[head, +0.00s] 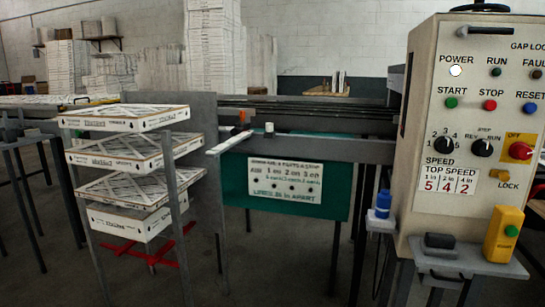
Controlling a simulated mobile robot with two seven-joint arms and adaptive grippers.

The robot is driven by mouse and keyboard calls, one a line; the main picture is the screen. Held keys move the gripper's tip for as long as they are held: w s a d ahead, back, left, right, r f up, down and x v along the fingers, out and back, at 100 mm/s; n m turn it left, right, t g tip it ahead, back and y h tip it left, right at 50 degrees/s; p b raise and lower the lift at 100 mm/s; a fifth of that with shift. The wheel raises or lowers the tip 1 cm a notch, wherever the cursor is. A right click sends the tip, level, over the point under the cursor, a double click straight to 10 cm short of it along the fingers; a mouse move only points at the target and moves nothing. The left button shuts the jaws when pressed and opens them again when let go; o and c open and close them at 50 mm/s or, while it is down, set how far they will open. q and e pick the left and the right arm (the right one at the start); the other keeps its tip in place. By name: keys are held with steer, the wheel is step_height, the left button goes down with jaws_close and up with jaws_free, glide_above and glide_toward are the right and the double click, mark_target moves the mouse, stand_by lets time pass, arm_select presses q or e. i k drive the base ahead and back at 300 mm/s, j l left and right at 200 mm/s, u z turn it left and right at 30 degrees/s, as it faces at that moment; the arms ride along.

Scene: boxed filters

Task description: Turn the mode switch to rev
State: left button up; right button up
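The mode switch (482,147) is a black rotary knob on the cream control panel (425,110) at the right of the head view. It has REV on its left, STEP above and RUN on its right. The knob's pointer is too small to tell which label it faces. A similar black speed knob (443,147) with numbers around it is to its left. A red knob (520,150) on a yellow OFF plate is to its right. Neither of my grippers is in view.
A shelf (432,262) below the panel holds a dark block (441,241) and a yellow box with a green button (503,234). Stacked boxed filters (130,220) are at left. A yellow lock tab (499,175) sits below the red knob.

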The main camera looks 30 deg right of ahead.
mark_target(481, 148)
steer(key=z, duration=2.05)
steer(key=l+z, duration=0.15)
steer(key=l, duration=0.6)
